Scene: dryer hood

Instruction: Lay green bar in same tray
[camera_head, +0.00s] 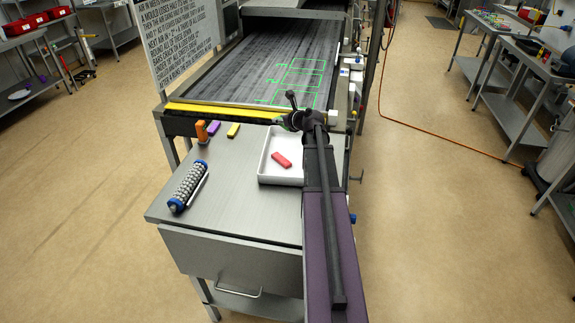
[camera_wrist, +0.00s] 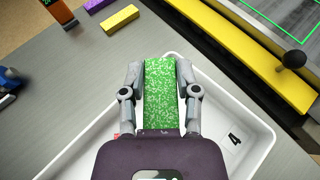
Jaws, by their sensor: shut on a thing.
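The green bar (camera_wrist: 160,92) is speckled and sits between both fingers of my gripper (camera_wrist: 160,80) in the wrist view. My gripper is shut on it. In the head view my gripper (camera_head: 288,120) is near the far end of the white tray, and the bar is mostly hidden there. The white tray (camera_head: 266,158) stands on the metal table with a red bar (camera_head: 282,160) in it. In the wrist view the tray (camera_wrist: 257,140), marked 4, lies under my gripper. Whether the bar touches the tray I cannot tell.
A ridged roller (camera_head: 188,186) lies on the table (camera_head: 235,205). A yellow strip (camera_head: 225,111) edges the dark conveyor (camera_head: 255,75) behind.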

